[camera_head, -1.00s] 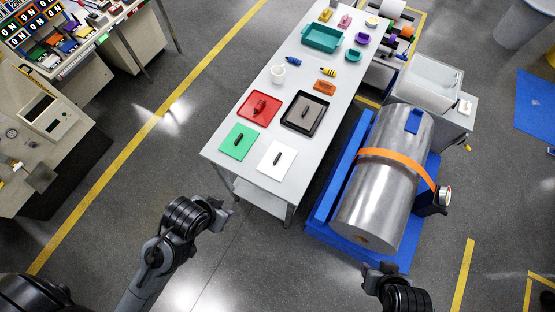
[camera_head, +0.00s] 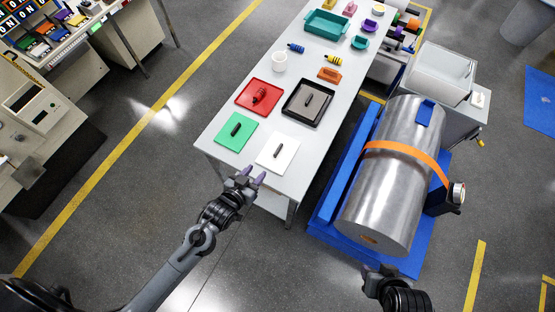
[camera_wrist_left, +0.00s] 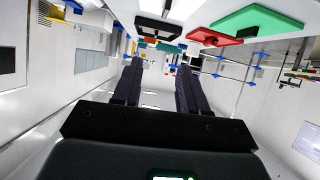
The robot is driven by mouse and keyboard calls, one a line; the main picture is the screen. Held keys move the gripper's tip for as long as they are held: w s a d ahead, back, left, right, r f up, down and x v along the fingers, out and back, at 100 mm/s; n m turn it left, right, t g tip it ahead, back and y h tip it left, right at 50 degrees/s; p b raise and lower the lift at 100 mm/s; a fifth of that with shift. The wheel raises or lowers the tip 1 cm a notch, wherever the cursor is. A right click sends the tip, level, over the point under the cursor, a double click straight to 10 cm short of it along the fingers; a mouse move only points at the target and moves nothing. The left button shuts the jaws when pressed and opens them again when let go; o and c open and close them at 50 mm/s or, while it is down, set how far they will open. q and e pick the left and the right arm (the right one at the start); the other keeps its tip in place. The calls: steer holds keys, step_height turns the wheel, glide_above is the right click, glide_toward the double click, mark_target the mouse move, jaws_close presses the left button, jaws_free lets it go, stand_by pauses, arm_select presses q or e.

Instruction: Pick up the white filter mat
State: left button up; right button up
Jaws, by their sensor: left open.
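The white filter mat (camera_head: 266,155) lies flat on the near end of the long white table (camera_head: 240,171), with a black handle standing on its top. It also shows at the top edge of the left wrist view (camera_wrist_left: 184,10), partly cut off. My left gripper (camera_head: 251,175) is open and empty, just short of the table's near edge and the mat, not touching the mat. In the left wrist view its two dark fingers (camera_wrist_left: 157,85) stand apart with nothing between them. My right gripper (camera_head: 377,270) is at the bottom, far from the mat; its jaws are unclear.
A green mat (camera_head: 228,138) lies left of the white one. A red tray (camera_head: 247,93) and a black tray (camera_head: 292,111) lie behind. A strapped metal cylinder (camera_head: 385,195) is to the right.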

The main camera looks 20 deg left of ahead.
arm_select(q)
steer(key=b, duration=0.5)
glide_toward(277, 151)
steer(key=s, duration=0.3)
steer(key=shift+s+a+f+m, duration=0.25)
steer(key=shift+s+a+m, duration=0.05)
steer(key=shift+s, duration=0.1)
steer(key=shift+w+t, duration=0.3)
steer(key=shift+w, duration=0.05)
steer(key=shift+w+b, duration=0.35)
steer(key=shift+b, duration=0.05)
steer(key=x, duration=0.4)
steer(key=shift+w+r, duration=0.1)
steer(key=shift+w, duration=0.05)
steer(key=shift+d+r+x, duration=0.1)
steer(key=shift+r+x, duration=0.05)
steer(key=shift+x, duration=1.45)
steer(key=shift+d+r+x, duration=0.1)
steer(key=shift+d+x, duration=0.05)
steer(key=shift+x, duration=1.5)
arm_select(e)
step_height(277, 151, down, 8)
steer(key=shift+f, duration=0.15)
arm_select(q)
jaws_close()
arm_select(e)
steer(key=shift+a, duration=0.15)
